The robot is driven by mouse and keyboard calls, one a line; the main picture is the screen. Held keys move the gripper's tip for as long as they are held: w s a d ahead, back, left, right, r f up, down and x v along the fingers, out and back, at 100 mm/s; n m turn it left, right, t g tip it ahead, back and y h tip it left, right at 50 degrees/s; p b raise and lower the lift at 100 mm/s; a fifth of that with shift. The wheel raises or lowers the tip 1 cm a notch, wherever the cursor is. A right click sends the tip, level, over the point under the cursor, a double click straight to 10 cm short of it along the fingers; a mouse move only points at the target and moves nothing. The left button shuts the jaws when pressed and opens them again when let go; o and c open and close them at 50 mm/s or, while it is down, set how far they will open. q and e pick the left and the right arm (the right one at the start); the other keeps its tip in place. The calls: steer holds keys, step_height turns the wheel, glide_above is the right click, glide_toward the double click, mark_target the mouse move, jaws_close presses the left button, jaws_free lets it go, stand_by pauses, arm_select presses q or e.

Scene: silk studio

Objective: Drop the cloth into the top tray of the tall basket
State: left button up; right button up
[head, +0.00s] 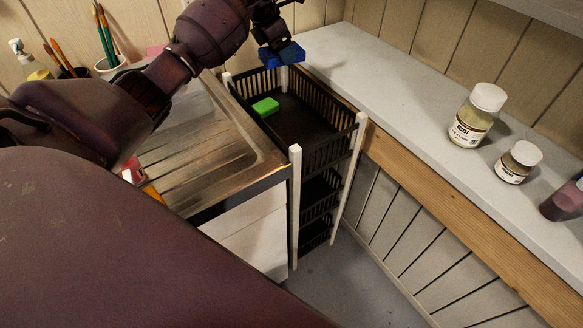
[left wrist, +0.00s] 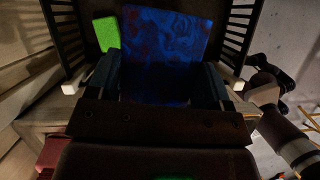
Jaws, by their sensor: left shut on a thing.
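The cloth (left wrist: 165,50) is blue with a darker reddish pattern and fills the middle of the left wrist view. In the head view the blue cloth (head: 291,53) shows at the far end of the tall basket. My left gripper (head: 279,47) is shut on it and holds it over the back of the top tray. The tall basket (head: 355,125) is black with white posts and several stacked trays. Its top tray (head: 305,120) holds a green block-like item (head: 265,107), which also shows in the left wrist view (left wrist: 106,34).
A metal draining board (head: 205,150) adjoins the basket on the left. A pale counter (head: 400,110) runs along the right with a large jar (head: 474,118), a small jar (head: 518,163) and a dark bottle (head: 565,200). Pots with brushes (head: 108,65) stand at back left.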

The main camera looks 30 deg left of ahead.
arm_select(q)
steer(key=shift+f, duration=0.9)
step_height(320, 180, down, 5)
steer(key=shift+r+b, duration=0.2)
steer(key=shift+b, duration=0.8)
steer(key=o, duration=0.9)
steer(key=shift+o, duration=0.9)
steer(key=shift+r, duration=0.15)
